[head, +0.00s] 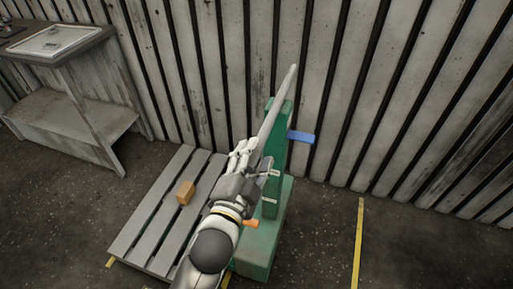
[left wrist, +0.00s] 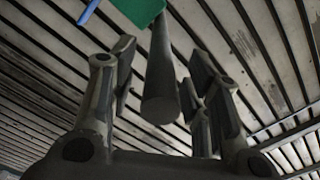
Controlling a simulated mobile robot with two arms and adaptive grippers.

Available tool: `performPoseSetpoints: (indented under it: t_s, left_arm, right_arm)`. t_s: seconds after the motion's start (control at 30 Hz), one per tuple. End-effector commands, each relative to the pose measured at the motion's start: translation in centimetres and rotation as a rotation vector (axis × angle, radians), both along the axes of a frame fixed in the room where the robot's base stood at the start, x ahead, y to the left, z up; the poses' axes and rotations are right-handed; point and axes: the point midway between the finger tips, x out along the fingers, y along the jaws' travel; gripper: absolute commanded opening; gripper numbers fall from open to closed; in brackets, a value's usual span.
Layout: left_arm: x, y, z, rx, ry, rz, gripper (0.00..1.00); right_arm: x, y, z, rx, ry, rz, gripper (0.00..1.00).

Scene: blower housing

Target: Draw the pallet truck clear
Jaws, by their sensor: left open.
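The pallet truck shows as a green body (head: 258,250) with a green upright (head: 271,190) and a long grey handle bar (head: 281,105) slanting up to the right. A blue piece (head: 300,137) sticks out from the upright's right side. My left gripper (head: 258,163) is at the lower part of the bar, with its fingers open. In the left wrist view, the open fingers (left wrist: 162,75) stand on either side of the round grey bar end (left wrist: 160,108), with gaps showing. The green upright (left wrist: 138,8) is behind at the top. My left arm hides part of the truck. My right gripper is not seen.
A grey slatted pallet (head: 150,222) lies left of the truck, with a small orange-brown block (head: 185,192) on it. A worn workbench (head: 75,125) stands at the far left. A plank wall (head: 330,75) closes the back. Dark floor is clear right, around a yellow line (head: 359,245).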

Motion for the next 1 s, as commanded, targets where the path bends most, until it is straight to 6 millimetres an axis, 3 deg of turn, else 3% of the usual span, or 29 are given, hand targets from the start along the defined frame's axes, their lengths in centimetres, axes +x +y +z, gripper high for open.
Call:
performPoseSetpoints:
  t_s: [0.2,0.53,0.87,1.0]
  left_arm:
    - [1.8,-0.6,0.0,0.000,0.000,0.000,0.44]
    - [2.1,-0.7,0.0,-0.001,0.000,0.000,0.44]
    - [2.0,-0.7,0.0,-0.001,0.000,0.000,0.03]
    - [2.0,-0.7,0.0,-0.001,0.001,-0.001,0.00]
  right_arm:
    - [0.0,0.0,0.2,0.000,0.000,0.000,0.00]
    - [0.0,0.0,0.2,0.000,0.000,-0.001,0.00]
    - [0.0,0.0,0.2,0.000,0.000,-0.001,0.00]
    - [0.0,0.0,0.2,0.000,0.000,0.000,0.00]
